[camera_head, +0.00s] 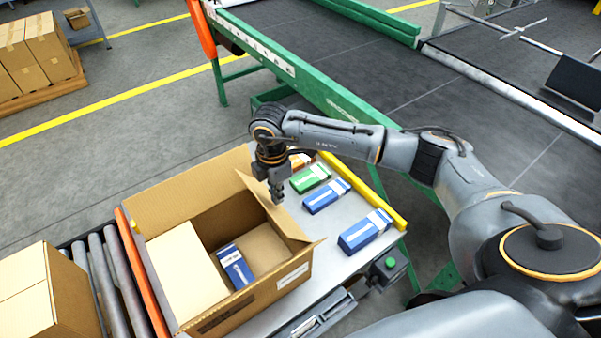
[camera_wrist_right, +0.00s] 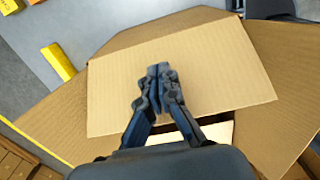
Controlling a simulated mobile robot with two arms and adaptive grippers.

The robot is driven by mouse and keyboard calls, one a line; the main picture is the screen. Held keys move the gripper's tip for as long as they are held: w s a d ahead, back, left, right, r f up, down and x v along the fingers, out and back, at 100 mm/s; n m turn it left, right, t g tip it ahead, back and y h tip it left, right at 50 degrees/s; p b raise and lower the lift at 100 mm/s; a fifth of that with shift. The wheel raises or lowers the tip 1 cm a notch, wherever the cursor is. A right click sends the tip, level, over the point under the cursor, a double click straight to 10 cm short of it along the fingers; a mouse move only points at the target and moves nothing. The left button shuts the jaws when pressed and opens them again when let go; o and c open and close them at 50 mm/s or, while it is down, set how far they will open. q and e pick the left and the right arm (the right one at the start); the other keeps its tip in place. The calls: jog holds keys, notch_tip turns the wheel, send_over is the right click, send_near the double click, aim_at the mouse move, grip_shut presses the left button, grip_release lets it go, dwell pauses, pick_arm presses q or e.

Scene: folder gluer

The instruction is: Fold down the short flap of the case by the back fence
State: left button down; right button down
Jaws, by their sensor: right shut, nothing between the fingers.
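The case (camera_head: 245,307) is an open brown cardboard box on the table, with a blue carton (camera_head: 236,266) inside. One light flap (camera_head: 187,272) lies over the left part of its opening. On the right side, another short flap (camera_head: 292,224) stands tilted; it fills the middle of the right wrist view (camera_wrist_right: 215,75). My right gripper (camera_head: 277,196) is shut and empty, pointing down at this flap's upper part. In the right wrist view its fingertips (camera_wrist_right: 158,72) overlap the flap; I cannot tell whether they touch it. My left gripper is not in view.
A yellow rail (camera_head: 365,190) edges the table, with green (camera_head: 310,178) and blue cartons (camera_head: 327,196) beside it. An orange rail (camera_head: 142,270) and rollers (camera_head: 115,270) lie left of the case. Another box (camera_head: 40,290) stands at lower left. A green-framed conveyor (camera_head: 330,95) runs behind.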

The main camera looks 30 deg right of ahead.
aim_at(262, 201)
jog(key=shift+a+f, duration=0.25)
jog(key=shift+a, duration=0.4)
jog(key=shift+a+f, duration=0.2)
jog(key=shift+a, duration=0.4)
jog(key=shift+s, duration=0.1)
jog(key=shift+b, duration=0.3)
jog(key=shift+a+f+b, duration=0.5)
jog(key=shift+a+f, duration=0.25)
jog(key=shift+a, duration=0.05)
jog(key=shift+a+f, duration=0.1)
jog(key=shift+a, duration=0.1)
jog(key=shift+s, duration=0.1)
jog(key=shift+a+f+b, duration=0.6)
jog(key=shift+a+f, duration=0.05)
jog(key=shift+f, duration=0.25)
